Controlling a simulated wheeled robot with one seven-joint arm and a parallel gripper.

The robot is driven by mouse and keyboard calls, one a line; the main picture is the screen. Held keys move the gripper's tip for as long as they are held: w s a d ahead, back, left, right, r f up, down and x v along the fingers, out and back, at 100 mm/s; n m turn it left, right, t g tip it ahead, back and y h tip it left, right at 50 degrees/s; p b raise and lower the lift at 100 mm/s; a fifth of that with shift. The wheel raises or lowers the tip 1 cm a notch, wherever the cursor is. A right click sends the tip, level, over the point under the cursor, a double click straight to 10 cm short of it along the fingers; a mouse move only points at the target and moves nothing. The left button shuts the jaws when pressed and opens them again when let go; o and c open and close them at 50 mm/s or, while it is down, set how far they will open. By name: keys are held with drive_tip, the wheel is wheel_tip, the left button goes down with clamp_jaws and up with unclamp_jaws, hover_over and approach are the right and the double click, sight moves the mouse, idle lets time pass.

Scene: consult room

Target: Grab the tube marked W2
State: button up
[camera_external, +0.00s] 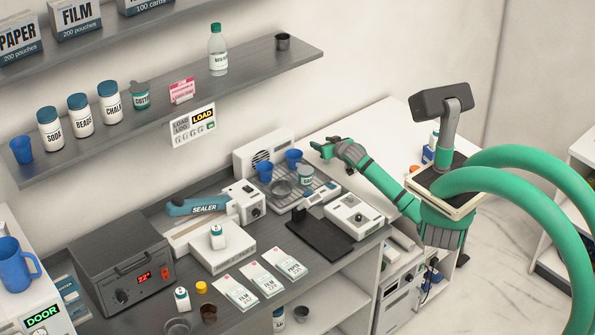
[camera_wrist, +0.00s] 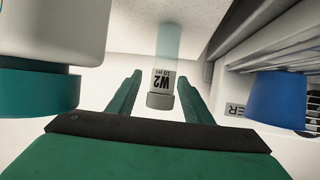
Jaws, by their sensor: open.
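The tube marked W2 (camera_wrist: 162,78) shows in the wrist view, with a clear pale-teal body, a white label and a grey end. Its label reads upside down there. My gripper (camera_wrist: 160,88) is open, one green finger on each side of the tube, with gaps visible on both sides. I cannot tell how far the tube lies between the fingers in depth. In the external view my gripper (camera_external: 322,147) reaches left above the back of the counter, near the blue cups. I cannot make out the tube in that view.
A white jar with a green lid (camera_wrist: 40,85) is close on the left in the wrist view, and a blue cup (camera_wrist: 278,98) is on the right. A fan-like white box (camera_external: 262,152), a rack tray (camera_external: 322,188) and a sealer (camera_external: 205,208) crowd the counter.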

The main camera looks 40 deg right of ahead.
drive_tip(key=shift+c, duration=0.7)
drive_tip(key=c, duration=1)
drive_tip(key=shift+r, duration=0.1)
